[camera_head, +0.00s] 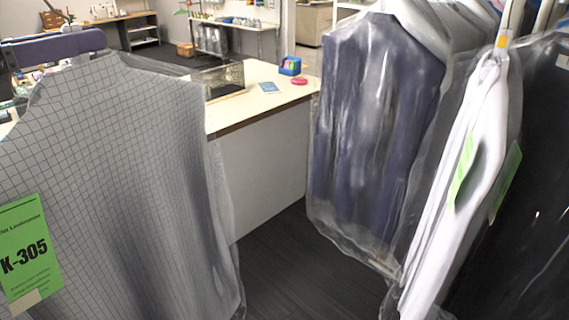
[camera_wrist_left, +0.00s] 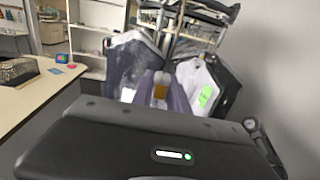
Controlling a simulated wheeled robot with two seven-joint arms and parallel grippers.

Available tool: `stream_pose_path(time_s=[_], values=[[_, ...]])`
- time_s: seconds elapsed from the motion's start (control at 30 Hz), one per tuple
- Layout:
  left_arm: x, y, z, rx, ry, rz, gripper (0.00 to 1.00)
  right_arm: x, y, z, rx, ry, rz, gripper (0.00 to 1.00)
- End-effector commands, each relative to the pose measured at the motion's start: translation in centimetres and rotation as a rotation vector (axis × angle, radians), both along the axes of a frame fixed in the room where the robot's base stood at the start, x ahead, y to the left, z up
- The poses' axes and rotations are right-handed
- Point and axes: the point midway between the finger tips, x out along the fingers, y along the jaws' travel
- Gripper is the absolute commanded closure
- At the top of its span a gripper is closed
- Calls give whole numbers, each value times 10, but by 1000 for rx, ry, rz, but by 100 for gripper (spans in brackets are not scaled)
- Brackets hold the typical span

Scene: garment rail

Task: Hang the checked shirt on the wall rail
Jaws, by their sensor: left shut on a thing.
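The checked shirt (camera_head: 115,170) is grey with a dark grid, inside a clear plastic cover with a green K-305 tag (camera_head: 28,255). It hangs at the left of the head view, close to me. My left gripper (camera_head: 75,44), with purple-grey fingers, is above the shirt's collar, shut on its hanger; the exact grip is not clear. In the left wrist view the fingers (camera_wrist_left: 160,92) point toward the hanging garments, with a small orange-brown piece between them. The wall rail is hard to make out behind the garments. My right gripper is not in view.
A dark blue covered garment (camera_head: 375,110) and a white shirt (camera_head: 465,185) with a green tag hang at the right, beside a black garment (camera_head: 530,200). A white counter (camera_head: 265,150) with a wire basket (camera_head: 222,80) stands behind the checked shirt. Dark floor shows between them.

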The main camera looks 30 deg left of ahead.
Motion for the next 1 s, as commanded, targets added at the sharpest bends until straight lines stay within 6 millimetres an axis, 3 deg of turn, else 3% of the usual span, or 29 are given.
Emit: stream_pose_path(time_s=[0.37,0.63,0.87,1.0], values=[[61,-30,-25,-2,3,-112,100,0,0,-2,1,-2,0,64],[112,-53,-60,-4,4,-205,100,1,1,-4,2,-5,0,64],[174,-81,-121,-7,9,-317,100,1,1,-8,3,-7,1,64],[213,-100,-178,-10,10,-391,100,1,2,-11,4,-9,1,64]])
